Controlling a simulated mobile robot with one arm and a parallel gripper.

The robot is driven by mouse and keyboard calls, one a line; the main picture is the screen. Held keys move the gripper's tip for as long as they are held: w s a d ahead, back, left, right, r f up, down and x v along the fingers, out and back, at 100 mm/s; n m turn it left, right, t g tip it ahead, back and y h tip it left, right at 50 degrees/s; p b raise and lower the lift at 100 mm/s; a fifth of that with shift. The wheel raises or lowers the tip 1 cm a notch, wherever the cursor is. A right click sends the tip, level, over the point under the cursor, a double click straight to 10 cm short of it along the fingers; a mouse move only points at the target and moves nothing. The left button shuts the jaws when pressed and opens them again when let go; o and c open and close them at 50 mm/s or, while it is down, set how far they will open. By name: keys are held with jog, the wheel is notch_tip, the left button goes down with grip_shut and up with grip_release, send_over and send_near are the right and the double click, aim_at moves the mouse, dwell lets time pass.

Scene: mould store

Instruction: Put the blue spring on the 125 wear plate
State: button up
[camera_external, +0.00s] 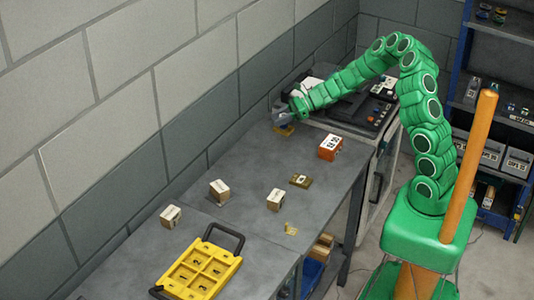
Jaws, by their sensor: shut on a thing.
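My gripper (281,116) is at the far end of the grey bench, near the wall. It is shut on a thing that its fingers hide. A flat brass-coloured plate (284,131) lies just below the gripper; I cannot tell whether the held thing touches it. A second brass-coloured plate (300,181) with a pale mark lies mid-bench, and a small yellowish piece (290,229) lies nearer the front. I cannot read 125 on any of them. No blue spring can be made out.
An orange box (330,147) stands by the bench's right edge. Labelled blocks stand at mid-bench (219,190), left (170,216) and right (275,199). A yellow tray (233,264) with numbered compartments lies in front. A dark machine (362,110) adjoins the bench's far end. Shelving (462,103) is at right.

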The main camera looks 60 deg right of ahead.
jog(key=shift+f, duration=0.1)
jog(key=o, duration=1.1)
